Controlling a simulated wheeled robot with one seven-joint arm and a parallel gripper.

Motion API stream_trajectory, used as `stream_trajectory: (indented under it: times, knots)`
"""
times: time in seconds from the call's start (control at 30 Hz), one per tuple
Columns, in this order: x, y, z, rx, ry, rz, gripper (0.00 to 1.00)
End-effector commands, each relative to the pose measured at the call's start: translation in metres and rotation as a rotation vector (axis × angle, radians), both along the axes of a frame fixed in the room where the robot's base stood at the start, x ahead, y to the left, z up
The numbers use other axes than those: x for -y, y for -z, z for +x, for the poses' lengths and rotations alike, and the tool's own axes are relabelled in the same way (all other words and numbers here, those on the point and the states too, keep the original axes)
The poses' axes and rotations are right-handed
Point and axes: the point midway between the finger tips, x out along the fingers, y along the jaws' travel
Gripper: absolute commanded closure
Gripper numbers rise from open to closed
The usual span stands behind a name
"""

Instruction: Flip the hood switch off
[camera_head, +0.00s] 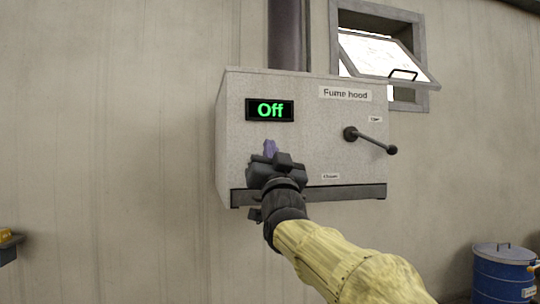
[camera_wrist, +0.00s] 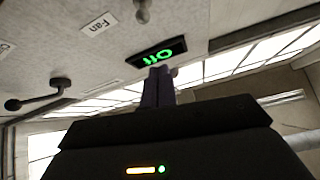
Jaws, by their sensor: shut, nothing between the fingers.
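The fume hood box (camera_head: 300,90) is pale and speckled and hangs on the wall. Its display (camera_head: 270,110) reads "Off" in green. The display also shows upside down in the wrist view (camera_wrist: 158,52). In the wrist view a small rounded knob (camera_wrist: 143,12), likely the switch, sticks out near a "Fan" label (camera_wrist: 98,24) at the top edge. In the head view my gripper hides that part of the box. My gripper (camera_head: 270,147) is shut and empty, in front of the box below the display. Its purple fingers (camera_wrist: 158,78) appear apart from the knob.
A dark lever with a ball end (camera_head: 370,140) sticks out at the box's right; it also shows in the wrist view (camera_wrist: 40,99). A tilted window (camera_head: 385,57) is above right. A blue drum (camera_head: 503,275) stands at lower right. The wall left of the box is clear.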

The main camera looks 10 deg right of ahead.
Motion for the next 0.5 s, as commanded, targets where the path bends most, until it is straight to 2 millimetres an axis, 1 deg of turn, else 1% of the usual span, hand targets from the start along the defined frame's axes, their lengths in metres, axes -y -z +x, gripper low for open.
stream_trajectory:
  times: [0.03,0.3,0.4,0.5]
  knots:
    - [0.001,0.012,-0.006,0.001,0.002,0.0,1.0]
    - [0.007,0.049,-0.036,0.0,0.01,0.001,1.0]
    - [0.007,0.058,-0.045,0.0,0.01,0.001,1.0]
    - [0.008,0.061,-0.05,0.001,0.011,0.001,1.0]
